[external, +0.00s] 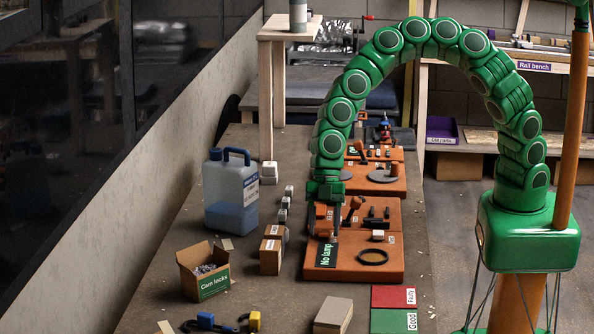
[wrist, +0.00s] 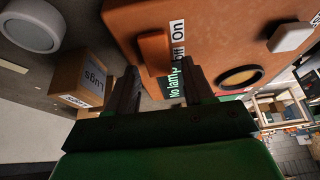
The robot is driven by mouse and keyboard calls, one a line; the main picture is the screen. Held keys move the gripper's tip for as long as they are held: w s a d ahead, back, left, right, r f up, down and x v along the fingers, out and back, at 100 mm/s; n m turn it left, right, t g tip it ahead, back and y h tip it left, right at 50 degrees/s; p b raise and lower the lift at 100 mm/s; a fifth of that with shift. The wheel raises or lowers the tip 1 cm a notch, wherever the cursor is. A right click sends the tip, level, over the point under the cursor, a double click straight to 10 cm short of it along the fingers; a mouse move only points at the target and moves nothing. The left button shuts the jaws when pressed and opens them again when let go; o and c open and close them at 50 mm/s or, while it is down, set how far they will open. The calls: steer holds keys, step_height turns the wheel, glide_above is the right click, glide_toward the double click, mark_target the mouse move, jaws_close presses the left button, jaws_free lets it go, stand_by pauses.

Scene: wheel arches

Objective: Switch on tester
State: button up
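The tester (external: 345,268) is an orange box on the bench with a "No lamp" sign (external: 327,255) on its near left. In the wrist view the orange tester (wrist: 215,20) carries an orange switch block (wrist: 154,50) beside a white "Off On" label (wrist: 178,35). Which way the switch is set I cannot tell. My gripper (external: 324,228) is low over the left side of the tester. In the wrist view my gripper (wrist: 162,72) is open, with the lower end of the switch showing between its fingertips. Whether a finger touches it I cannot tell.
A dark ring (external: 373,257) and a white block (external: 378,235) are on the tester's right. A Lugs box (external: 271,255) stands left of it. A Cam locks box (external: 204,270) and blue jug (external: 231,190) are further left. Red Faulty (external: 388,297) and green Good (external: 388,321) areas lie in front.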

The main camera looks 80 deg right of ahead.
stand_by(0.3)
steer(key=v, duration=0.7)
steer(key=shift+r, duration=0.15)
steer(key=shift+d+r, duration=0.15)
steer(key=shift+r, duration=0.1)
